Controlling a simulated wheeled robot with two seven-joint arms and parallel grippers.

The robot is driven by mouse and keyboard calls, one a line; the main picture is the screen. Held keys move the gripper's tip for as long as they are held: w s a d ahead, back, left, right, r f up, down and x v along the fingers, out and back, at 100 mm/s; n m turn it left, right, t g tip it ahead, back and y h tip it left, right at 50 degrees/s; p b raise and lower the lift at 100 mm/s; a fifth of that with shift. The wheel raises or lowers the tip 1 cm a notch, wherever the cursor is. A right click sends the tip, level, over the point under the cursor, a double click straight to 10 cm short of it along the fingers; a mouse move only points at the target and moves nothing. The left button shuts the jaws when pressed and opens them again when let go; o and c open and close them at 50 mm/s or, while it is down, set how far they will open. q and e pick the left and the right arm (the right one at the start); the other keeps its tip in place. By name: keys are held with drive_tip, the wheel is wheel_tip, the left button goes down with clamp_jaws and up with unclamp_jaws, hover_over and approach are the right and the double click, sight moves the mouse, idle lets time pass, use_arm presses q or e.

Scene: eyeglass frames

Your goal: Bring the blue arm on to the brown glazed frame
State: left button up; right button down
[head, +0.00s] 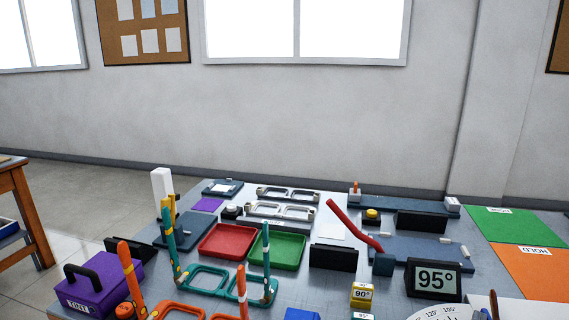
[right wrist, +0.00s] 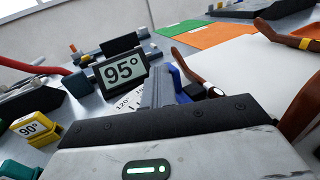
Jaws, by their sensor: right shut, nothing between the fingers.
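My right gripper (right wrist: 156,78) is shut, with nothing between its fingers; in the right wrist view it points at the protractor near the 95° display. A blue piece, apparently the blue arm (right wrist: 180,87), shows just right of the fingers, partly hidden by them; I cannot tell whether they touch. Brown arms with dark tips, apparently of the brown glazed frame, show to the right: one (right wrist: 189,66) beyond the blue piece, another (right wrist: 286,36) with a yellow band. A large brown piece (right wrist: 303,104) stands at the right edge, cut off. My left gripper is not seen.
The 95° display (head: 434,279) stands behind the protractor (head: 445,313). A red arm (head: 352,224) rises from a blue-grey fixture. Teal (head: 207,291) and orange (head: 180,311) frames with upright arms stand at left front. Red (head: 227,241) and green (head: 275,249) trays lie behind.

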drive_tip(key=shift+d, duration=0.1)
drive_tip(key=shift+w+a+p, duration=0.15)
drive_tip(key=shift+a+p, duration=0.05)
drive_tip(key=shift+a, duration=1.05)
drive_tip(key=shift+w+a+p, duration=0.1)
drive_tip(key=shift+a+p, duration=0.05)
drive_tip(key=shift+a, duration=1.1)
